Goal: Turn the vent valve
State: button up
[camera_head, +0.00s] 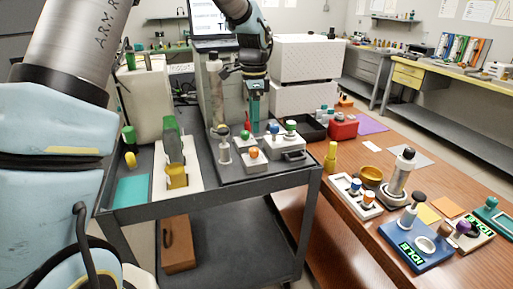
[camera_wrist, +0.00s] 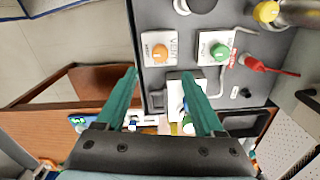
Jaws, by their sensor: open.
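The vent valve is an orange knob (camera_wrist: 159,52) on a white square plate, whose label appears to read VENT, in the wrist view. In the head view an orange knob (camera_head: 253,153) stands on a plate on the dark cart top, nearest the cart's front edge. My gripper (camera_head: 254,120) hangs with its fingers down over the cart, above and behind that knob in the picture. In the wrist view its two teal fingers (camera_wrist: 159,76) are spread with nothing held between them. The orange knob shows just past the fingertips, apart from them.
A green knob (camera_wrist: 219,52) on a similar plate and a red-handled part (camera_wrist: 262,65) stand nearby. A blue knob (camera_head: 274,129) is close by the gripper in the head view. A grey upright cylinder (camera_head: 215,90) stands left of my gripper. The wooden table (camera_head: 320,235) is at the right.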

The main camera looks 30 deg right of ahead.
aim_at(254, 149)
notch_tip(254, 149, down, 10)
jog(key=shift+a+r+p, duration=0.1)
jog(key=shift+p, duration=1.15)
jog(key=shift+c, duration=0.3)
grip_shut()
